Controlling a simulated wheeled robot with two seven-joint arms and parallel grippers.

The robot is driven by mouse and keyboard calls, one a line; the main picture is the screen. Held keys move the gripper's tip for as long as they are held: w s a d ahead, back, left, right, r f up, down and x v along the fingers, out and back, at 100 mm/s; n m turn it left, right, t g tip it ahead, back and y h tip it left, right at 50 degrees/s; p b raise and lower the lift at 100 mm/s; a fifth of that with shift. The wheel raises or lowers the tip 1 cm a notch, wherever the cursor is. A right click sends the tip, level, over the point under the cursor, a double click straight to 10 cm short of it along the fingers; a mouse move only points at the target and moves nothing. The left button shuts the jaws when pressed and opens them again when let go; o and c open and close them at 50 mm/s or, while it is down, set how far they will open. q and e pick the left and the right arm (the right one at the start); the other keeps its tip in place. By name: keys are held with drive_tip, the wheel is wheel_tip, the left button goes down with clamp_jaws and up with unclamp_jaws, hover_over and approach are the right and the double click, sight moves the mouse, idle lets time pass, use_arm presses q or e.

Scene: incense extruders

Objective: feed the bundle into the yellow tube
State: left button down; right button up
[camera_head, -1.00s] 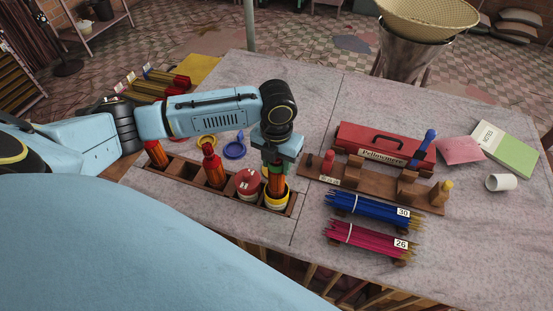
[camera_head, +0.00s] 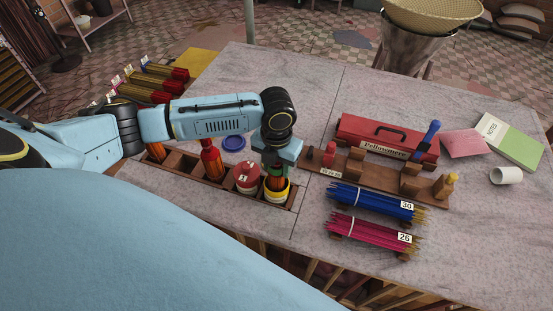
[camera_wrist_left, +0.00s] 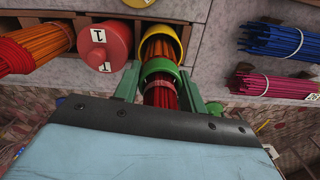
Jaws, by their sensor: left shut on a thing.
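The yellow tube (camera_head: 276,196) stands in the right end of a wooden rack, its mouth facing up. My left gripper (camera_head: 277,163) is over it, fingers pointing down. In the left wrist view, the gripper (camera_wrist_left: 158,85) is shut around a green collar (camera_wrist_left: 160,67) on the bundle (camera_wrist_left: 160,96), which has red ends and orange sticks. The bundle's orange sticks (camera_head: 276,183) reach into the mouth of the yellow tube, which also shows in the wrist view (camera_wrist_left: 160,33). How deep they go is hidden. My right gripper is out of view.
A red numbered tube (camera_head: 246,180) stands close left of the yellow one. A red-topped bundle (camera_head: 211,160) stands farther left in the rack. Blue (camera_head: 372,202) and pink (camera_head: 365,231) stick bundles lie to the right. A blue ring (camera_head: 234,143) lies behind the rack.

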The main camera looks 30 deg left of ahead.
use_arm(q)
drive_tip(key=shift+f+b, duration=1.45)
drive_tip(key=shift+f, duration=1.15)
drive_tip(key=shift+r, duration=0.1)
drive_tip(key=c, duration=0.7)
unclamp_jaws()
wheel_tip(320, 180, up, 8)
drive_tip(key=p, duration=0.8)
drive_tip(key=shift+r+p, duration=0.1)
drive_tip(key=shift+p, duration=0.2)
